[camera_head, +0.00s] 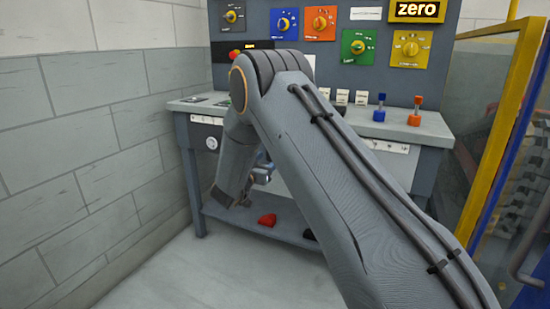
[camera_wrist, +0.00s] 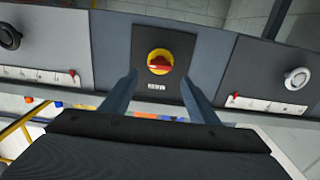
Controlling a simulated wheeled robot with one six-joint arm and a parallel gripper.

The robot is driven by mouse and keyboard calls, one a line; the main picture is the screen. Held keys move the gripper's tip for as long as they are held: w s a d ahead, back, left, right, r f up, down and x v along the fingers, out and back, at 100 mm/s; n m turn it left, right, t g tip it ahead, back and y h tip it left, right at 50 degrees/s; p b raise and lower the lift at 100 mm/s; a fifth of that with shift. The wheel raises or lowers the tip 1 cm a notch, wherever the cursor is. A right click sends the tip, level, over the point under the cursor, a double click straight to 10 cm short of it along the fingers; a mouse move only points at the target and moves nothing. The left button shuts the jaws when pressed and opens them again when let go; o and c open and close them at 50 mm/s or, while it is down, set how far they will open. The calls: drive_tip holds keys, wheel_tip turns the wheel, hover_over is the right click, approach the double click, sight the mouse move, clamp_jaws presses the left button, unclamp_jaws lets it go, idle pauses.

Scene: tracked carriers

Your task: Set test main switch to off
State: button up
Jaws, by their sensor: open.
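A rotary switch (camera_wrist: 160,63) with a red handle on a yellow round plate sits on a dark panel (camera_wrist: 151,38) in the wrist view. Its handle lies roughly across the picture. A small label below it is too blurred to read. My gripper (camera_wrist: 159,77) is open and empty, with one finger on each side of the switch in that view; no contact shows, and the remaining distance is hard to tell. In the head view my gripper (camera_head: 262,174) is partly visible at the bench front, and my arm hides this switch.
A black knob (camera_wrist: 9,37) and a white knob (camera_wrist: 297,78) flank the switch panel, each above a marked strip. The bench (camera_head: 425,128) carries blue (camera_head: 380,107) and orange (camera_head: 415,111) levers. A red object (camera_head: 267,220) lies on the lower shelf. A yellow-framed barrier (camera_head: 505,120) stands right, a block wall left.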

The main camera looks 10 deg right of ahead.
drive_tip(key=b+x, duration=0.1)
drive_tip(key=x, duration=0.5)
drive_tip(key=shift+w+d, duration=0.25)
drive_tip(key=shift+w, duration=0.05)
drive_tip(key=shift+c, duration=0.5)
drive_tip(key=c, duration=1)
drive_tip(key=shift+o, duration=0.3)
drive_tip(key=shift+n, duration=0.3)
drive_tip(key=n+p, duration=0.3)
drive_tip(key=n, duration=0.5)
drive_tip(key=n+p, duration=0.3)
drive_tip(key=n, duration=0.6)
drive_tip(key=shift+w+a+f, duration=0.1)
drive_tip(key=shift+a+f, duration=0.1)
